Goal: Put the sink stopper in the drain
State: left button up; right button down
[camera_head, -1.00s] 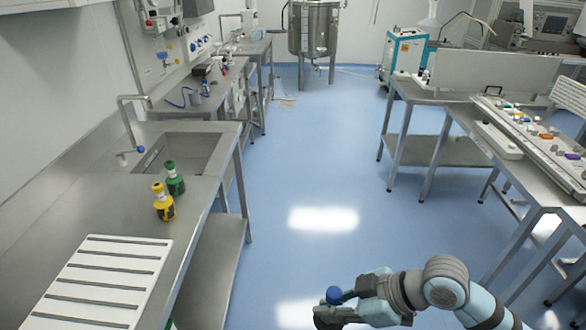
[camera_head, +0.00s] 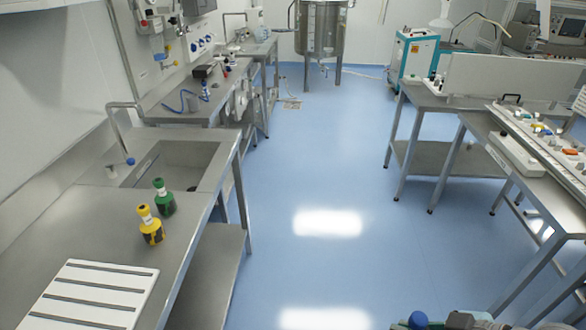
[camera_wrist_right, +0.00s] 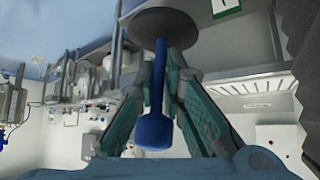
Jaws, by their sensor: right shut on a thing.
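The sink stopper (camera_wrist_right: 154,129) has a blue handle and a dark round disc. It is in my right gripper (camera_wrist_right: 158,72), which is shut on the blue handle in the right wrist view, with the disc beyond the fingertips. In the head view only the blue end (camera_head: 418,320) and a bit of that gripper show at the bottom edge. The steel sink (camera_head: 178,162) is set in the left bench, well away from the gripper. My left gripper is not in view.
A green-topped bottle (camera_head: 163,198) and a yellow-topped bottle (camera_head: 150,226) stand on the bench in front of the sink. A white slotted board (camera_head: 90,297) lies nearer. A tap (camera_head: 118,125) rises behind the sink. Blue floor (camera_head: 300,180) is clear between the benches.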

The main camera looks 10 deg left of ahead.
aim_at(193, 190)
jog(key=i, duration=3.55)
jog(key=u, duration=4.35)
jog(key=i, duration=0.5)
jog(key=z, duration=0.05)
